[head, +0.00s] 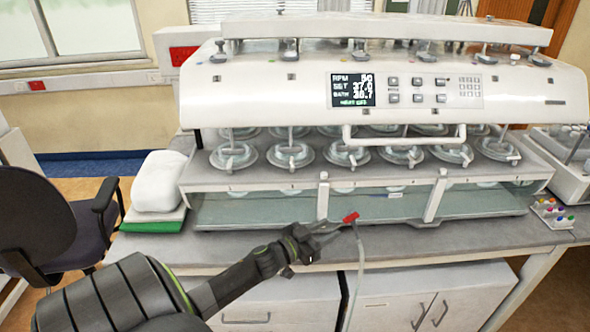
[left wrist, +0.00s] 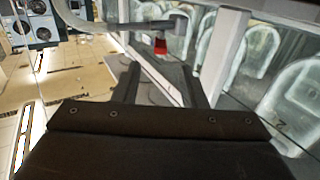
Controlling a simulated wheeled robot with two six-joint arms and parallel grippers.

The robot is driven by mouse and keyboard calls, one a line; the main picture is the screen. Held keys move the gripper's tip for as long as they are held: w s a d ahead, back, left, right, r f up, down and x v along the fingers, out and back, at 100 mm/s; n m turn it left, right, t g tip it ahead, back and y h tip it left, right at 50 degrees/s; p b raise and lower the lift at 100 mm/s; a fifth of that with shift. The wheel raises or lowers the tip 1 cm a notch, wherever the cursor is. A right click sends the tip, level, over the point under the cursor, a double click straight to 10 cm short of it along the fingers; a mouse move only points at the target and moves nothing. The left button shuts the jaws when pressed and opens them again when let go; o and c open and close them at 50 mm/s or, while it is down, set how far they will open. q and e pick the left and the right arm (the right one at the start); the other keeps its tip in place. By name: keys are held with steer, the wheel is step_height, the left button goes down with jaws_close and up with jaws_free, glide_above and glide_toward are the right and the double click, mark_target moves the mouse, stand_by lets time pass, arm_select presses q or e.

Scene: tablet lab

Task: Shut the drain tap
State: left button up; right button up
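The drain tap (head: 351,217) has a red handle and sits at the front of the water bath, with a pale hose (head: 360,265) hanging below it. In the left wrist view the red handle (left wrist: 160,46) projects from a grey fitting, just beyond the gap between my fingers. My left gripper (head: 328,231) is open and empty, close to the tap on its left side. Its two dark fingers also show in the left wrist view (left wrist: 163,88). I cannot tell whether a finger touches the handle. My right gripper is out of view.
The dissolution tester (head: 250,100) with its glass-walled bath stands behind the tap on a grey bench (head: 480,238). A white bundle on a green pad (head: 155,226) lies to the left. A chair (head: 40,225) stands at far left; cabinets (head: 390,308) are below.

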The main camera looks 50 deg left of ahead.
arm_select(q)
steer(key=s+a+b, duration=0.1)
steer(key=s+b, duration=0.1)
steer(key=s, duration=0.8)
steer(key=shift+s+a, duration=0.35)
steer(key=shift+a, duration=0.05)
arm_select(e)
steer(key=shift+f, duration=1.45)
arm_select(q)
steer(key=shift+c, duration=0.7)
steer(key=n+y, duration=0.7)
steer(key=n, duration=1.5)
glide_toward(351, 219)
steer(key=shift+n, duration=0.3)
steer(key=x, duration=0.5)
steer(key=a+x, duration=0.1)
steer(key=x, duration=0.1)
steer(key=shift+f+p, duration=0.25)
steer(key=shift+p, duration=0.1)
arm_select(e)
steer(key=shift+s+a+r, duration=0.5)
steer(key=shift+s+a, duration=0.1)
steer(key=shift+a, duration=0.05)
arm_select(q)
steer(key=shift+c, duration=0.4)
